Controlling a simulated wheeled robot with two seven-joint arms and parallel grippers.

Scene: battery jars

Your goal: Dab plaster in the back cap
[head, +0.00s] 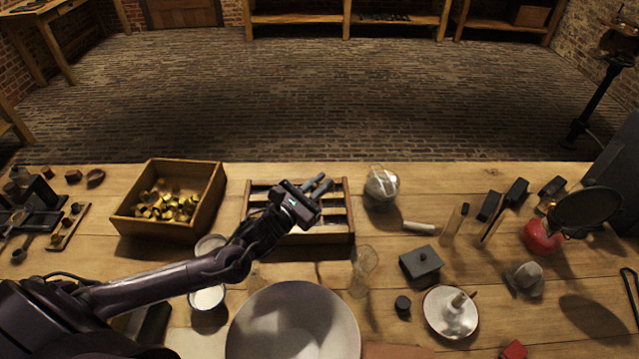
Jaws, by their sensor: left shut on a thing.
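My left gripper (318,187) is over the wooden rack (345,237), with its fingers pointing to the back right. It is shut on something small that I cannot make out. The rack has dark slots, partly hidden by the gripper and arm; no cap can be told apart in it. Several brass caps (165,207) lie in a wooden box (209,207) to the left. A small bowl of white stuff (208,298), perhaps the plaster, stands in front of my left forearm. My right gripper is not in view.
A large grey bowl (293,325) stands at the front middle. A glass (363,268), a dark lidded box (421,263) and a white dish (450,313) stand to its right. A glass jar (381,187) is right of the rack. The table's back edge is mostly clear.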

